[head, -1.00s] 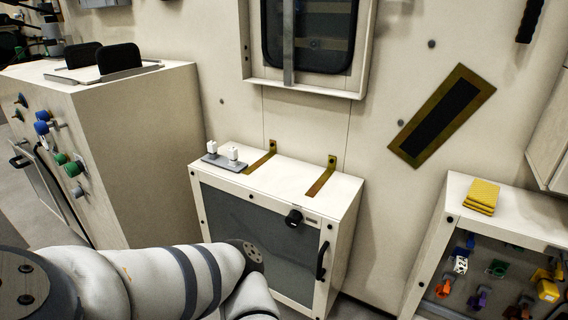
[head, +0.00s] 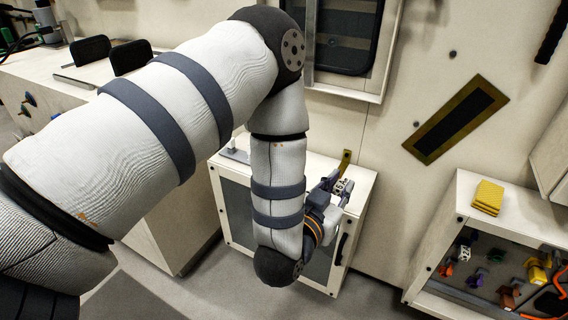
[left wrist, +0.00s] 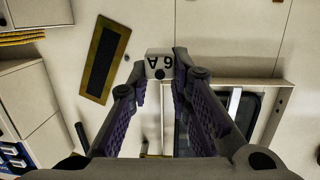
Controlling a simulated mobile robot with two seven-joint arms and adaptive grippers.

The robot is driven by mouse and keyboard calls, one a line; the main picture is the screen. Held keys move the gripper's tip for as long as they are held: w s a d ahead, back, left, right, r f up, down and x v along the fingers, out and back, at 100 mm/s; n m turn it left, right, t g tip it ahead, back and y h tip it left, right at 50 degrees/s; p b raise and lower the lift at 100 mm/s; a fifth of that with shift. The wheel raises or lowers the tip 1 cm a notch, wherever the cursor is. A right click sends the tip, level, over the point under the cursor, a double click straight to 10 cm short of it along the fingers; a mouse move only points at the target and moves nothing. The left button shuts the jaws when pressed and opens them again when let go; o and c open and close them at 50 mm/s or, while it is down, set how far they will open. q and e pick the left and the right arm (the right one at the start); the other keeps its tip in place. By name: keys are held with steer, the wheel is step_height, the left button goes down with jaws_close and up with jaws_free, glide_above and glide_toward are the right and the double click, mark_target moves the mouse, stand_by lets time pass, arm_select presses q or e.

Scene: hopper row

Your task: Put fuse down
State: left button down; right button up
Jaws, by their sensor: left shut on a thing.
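The fuse is a white block marked "6 A" (left wrist: 159,64), held between the fingertips of my left gripper (left wrist: 160,82) in the left wrist view. In the head view, my left gripper (head: 338,188) is over the right part of the low cabinet's top (head: 362,188). The fuse shows there only as a small white patch. Whether it touches the cabinet top cannot be told. A grey holder (head: 236,155) with a white piece (head: 234,143) sits at the top's left end, partly hidden by my arm. My right gripper is not in view.
A brass strip (head: 346,159) stands at the cabinet's back edge. A wall frame with a dark window (head: 345,35) is above. A right-hand cabinet (head: 520,208) carries a yellow stack (head: 488,196), with several coloured parts below. A dark brass-edged plate (head: 455,120) is on the wall.

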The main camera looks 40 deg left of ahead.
arm_select(q)
step_height(320, 180, up, 2)
steer(key=a, duration=0.3)
steer(key=y+b, duration=0.1)
steer(key=b, duration=0.2)
glide_above(313, 184)
steer(key=shift+n, duration=0.4)
step_height(313, 184, down, 9)
steer(key=shift+s+d+f, duration=0.1)
steer(key=shift+s+f, duration=0.05)
steer(key=shift+f, duration=0.05)
steer(key=shift+a+f, duration=0.2)
steer(key=shift+f, duration=0.1)
steer(key=f, duration=0.3)
steer(key=shift+w+f+b, duration=0.1)
steer(key=shift+w+b, duration=0.15)
steer(key=shift+b, duration=0.15)
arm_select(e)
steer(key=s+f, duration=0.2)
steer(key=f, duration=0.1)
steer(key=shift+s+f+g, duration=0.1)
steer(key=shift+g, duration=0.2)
